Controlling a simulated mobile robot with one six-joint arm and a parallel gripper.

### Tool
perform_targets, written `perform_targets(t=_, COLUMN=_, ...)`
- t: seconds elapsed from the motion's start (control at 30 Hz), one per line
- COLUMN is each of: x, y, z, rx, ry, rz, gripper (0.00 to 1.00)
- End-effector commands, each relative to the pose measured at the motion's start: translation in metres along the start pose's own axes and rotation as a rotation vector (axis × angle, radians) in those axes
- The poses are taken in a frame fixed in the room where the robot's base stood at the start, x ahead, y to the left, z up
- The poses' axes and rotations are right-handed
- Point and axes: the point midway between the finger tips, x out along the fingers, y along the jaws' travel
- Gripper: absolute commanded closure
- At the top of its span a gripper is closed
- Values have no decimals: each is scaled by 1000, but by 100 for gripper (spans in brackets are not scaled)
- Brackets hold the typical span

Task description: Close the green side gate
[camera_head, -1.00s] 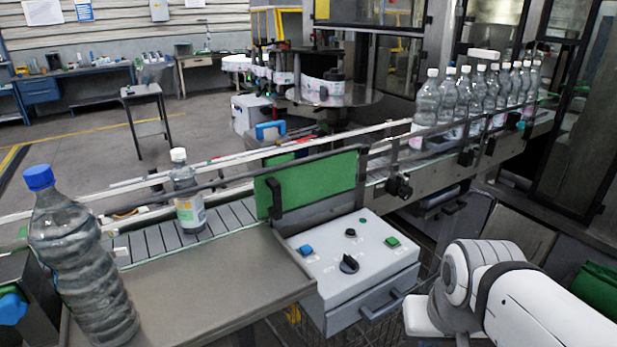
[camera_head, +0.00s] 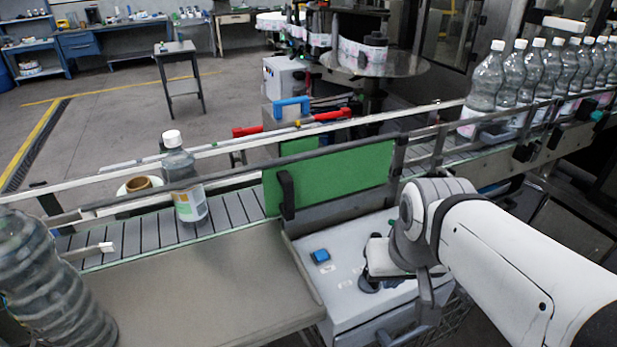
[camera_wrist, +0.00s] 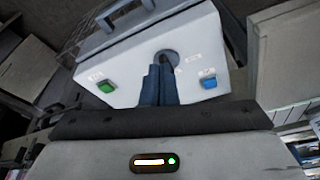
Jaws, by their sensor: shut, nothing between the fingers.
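The green side gate (camera_head: 340,181) stands upright beside the conveyor in the head view, with a black handle (camera_head: 286,194) at its left end and a dark post at its right end. It looks roughly in line with the belt's near side; whether it is fully shut I cannot tell. My gripper (camera_wrist: 160,72) is shut and empty. In the wrist view its fingers are over the control box (camera_wrist: 130,55), in front of the dark rotary knob (camera_wrist: 168,57), partly hiding it; contact is unclear. The gate is not recognisable in the wrist view.
A green button (camera_wrist: 106,86) and a blue button (camera_wrist: 208,78) flank the knob. A small bottle (camera_head: 183,180) stands on the belt (camera_head: 145,234). A large bottle (camera_head: 45,280) stands at the near left. Several bottles (camera_head: 520,75) line the right. The metal plate (camera_head: 200,290) is clear.

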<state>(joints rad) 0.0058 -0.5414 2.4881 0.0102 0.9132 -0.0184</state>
Motion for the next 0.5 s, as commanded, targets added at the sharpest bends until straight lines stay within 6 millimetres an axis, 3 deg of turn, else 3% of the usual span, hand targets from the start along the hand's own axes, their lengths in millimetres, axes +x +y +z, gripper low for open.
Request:
perform_targets(t=0.17, x=-2, y=-24, z=-41, rx=-35, ry=-49, rz=-105, gripper=100)
perform_targets(t=0.4, x=-19, y=-39, z=-136, rx=-223, ry=-38, rz=-411, gripper=100)
perform_targets(t=0.5, x=-26, y=-40, z=-167, rx=-300, ry=3, rz=-514, gripper=100)
